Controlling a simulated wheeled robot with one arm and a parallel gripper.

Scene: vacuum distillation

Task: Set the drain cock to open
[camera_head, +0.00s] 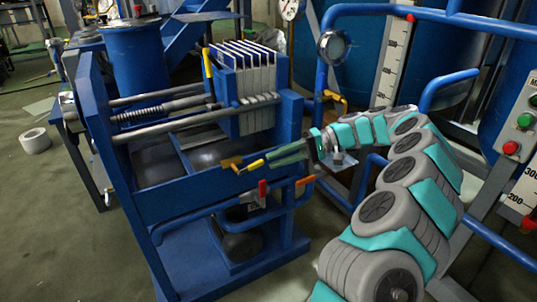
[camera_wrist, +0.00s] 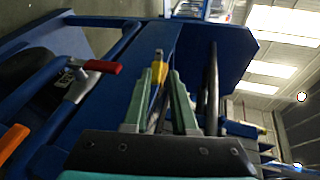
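A brass cock (camera_head: 231,163) with a yellow lever handle (camera_head: 252,165) sits on the front of the blue press frame, and I take it as the drain cock. The lever points right, toward my gripper. My gripper (camera_head: 268,160) has green fingers and is close to the lever's end. In the wrist view my gripper (camera_wrist: 160,75) is open, with the yellow lever (camera_wrist: 158,72) lined up between the fingertips and a gap at its sides. I cannot tell whether a finger touches it. The cock's body is mostly hidden in the wrist view.
A red-handled valve (camera_head: 262,189) and an orange handle (camera_head: 305,181) sit on pipes just below; the red handle (camera_wrist: 102,66) and orange handle (camera_wrist: 13,142) also show in the wrist view. White press plates (camera_head: 255,90) stand above. A yellow-handled valve (camera_head: 335,97) is behind my arm.

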